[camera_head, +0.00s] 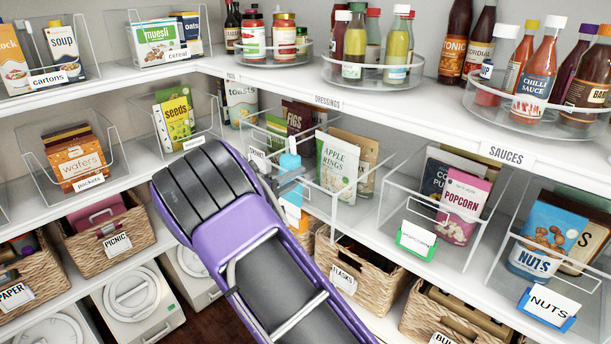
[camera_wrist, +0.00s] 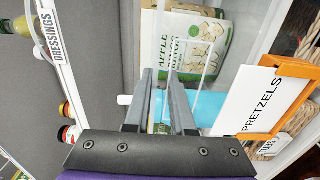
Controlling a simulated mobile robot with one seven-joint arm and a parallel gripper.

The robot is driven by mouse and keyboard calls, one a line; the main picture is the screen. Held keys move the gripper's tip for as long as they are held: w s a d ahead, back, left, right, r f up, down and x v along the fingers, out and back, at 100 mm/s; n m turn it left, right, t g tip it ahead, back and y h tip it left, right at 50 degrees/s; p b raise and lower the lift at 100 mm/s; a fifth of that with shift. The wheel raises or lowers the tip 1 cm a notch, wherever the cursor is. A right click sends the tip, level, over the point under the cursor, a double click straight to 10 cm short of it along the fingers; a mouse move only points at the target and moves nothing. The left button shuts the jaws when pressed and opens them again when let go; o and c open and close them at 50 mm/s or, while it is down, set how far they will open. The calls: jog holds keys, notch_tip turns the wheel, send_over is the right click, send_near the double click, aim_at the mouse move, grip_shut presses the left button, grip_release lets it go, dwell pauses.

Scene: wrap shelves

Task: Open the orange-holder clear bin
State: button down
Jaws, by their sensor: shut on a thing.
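The clear bin (camera_head: 346,194) stands on the middle shelf with an apple rings bag (camera_head: 336,165) inside. Its orange holder (camera_wrist: 270,131) carries a white PRETZELS card (camera_wrist: 252,104) in the wrist view; in the head view the holder is mostly hidden behind my gripper (camera_head: 290,182). In the wrist view my gripper (camera_wrist: 162,78) has its two grey fingers close together at the bin's front, shut on what looks like its clear rim. The thin rim between the fingers is hard to see. A light blue bottle-like thing (camera_wrist: 207,106) with a white end shows right behind the fingers.
Similar clear bins stand beside it, one with a green holder (camera_head: 416,241) and one with a blue holder (camera_head: 547,309). The upper shelf edge (camera_head: 345,103) with bottle turntables is above. Woven baskets (camera_head: 360,275) sit below.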

jog(key=shift+a, duration=0.15)
jog(key=c, duration=0.8)
grip_release()
jog(key=shift+o, duration=0.2)
jog(key=shift+s, duration=0.1)
jog(key=v, duration=1.7)
jog(key=shift+s, duration=0.15)
